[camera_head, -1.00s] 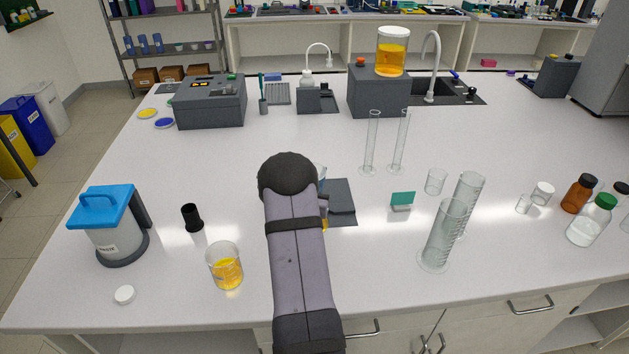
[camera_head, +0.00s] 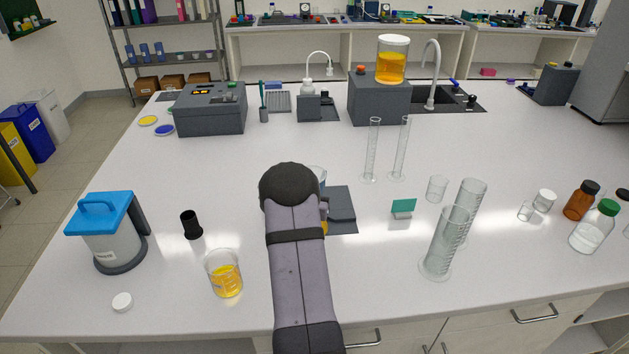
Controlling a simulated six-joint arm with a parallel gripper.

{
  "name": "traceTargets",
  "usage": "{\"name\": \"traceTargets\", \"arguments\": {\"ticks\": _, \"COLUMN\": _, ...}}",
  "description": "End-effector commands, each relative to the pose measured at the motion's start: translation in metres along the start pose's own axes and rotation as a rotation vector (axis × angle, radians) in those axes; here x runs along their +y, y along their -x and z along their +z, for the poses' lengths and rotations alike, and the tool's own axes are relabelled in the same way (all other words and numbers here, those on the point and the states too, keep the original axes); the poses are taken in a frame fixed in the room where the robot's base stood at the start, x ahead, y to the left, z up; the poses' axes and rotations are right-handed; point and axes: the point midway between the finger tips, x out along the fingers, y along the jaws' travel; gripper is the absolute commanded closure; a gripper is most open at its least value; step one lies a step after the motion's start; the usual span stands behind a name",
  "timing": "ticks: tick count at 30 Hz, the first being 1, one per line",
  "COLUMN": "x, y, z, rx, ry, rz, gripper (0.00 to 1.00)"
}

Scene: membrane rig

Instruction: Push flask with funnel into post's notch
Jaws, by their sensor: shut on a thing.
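My arm's rounded dark joint and grey link stand in front of the work spot and hide my gripper. A dark grey base plate (camera_head: 342,212) lies flat on the bench, partly behind my arm. A clear glass rim (camera_head: 319,172) shows just above and right of the joint, and a small patch of yellow (camera_head: 325,227) shows at the link's right edge. They may belong to the flask with funnel, but most of it is hidden. The post and its notch cannot be made out.
Left are a beaker of yellow liquid (camera_head: 225,275), a black-topped piece (camera_head: 191,225) and a blue-lidded container (camera_head: 108,235). Right are a green card on a stand (camera_head: 403,208), a small beaker (camera_head: 437,188) and measuring cylinders (camera_head: 443,245). Two slim cylinders (camera_head: 372,150) stand behind.

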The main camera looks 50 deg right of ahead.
Motion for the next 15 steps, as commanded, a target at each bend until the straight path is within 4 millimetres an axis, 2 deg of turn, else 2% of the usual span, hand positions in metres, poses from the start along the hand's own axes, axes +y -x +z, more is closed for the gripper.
{"name": "traceTargets", "arguments": {"ticks": 11, "x": -0.0003, "y": -0.0019, "z": -0.0009, "rx": 0.002, "ry": -0.001, "rz": 0.001, "gripper": 1.00}}
{"name": "traceTargets", "arguments": {"ticks": 12, "x": -0.0003, "y": -0.0019, "z": -0.0008, "rx": 0.002, "ry": -0.001, "rz": 0.001, "gripper": 0.66}}
{"name": "traceTargets", "arguments": {"ticks": 14, "x": -0.0004, "y": -0.0019, "z": -0.0008, "rx": 0.002, "ry": -0.001, "rz": 0.000, "gripper": 0.52}}
{"name": "traceTargets", "arguments": {"ticks": 15, "x": -0.0004, "y": -0.0018, "z": -0.0007, "rx": 0.002, "ry": 0.000, "rz": 0.000, "gripper": 0.49}}
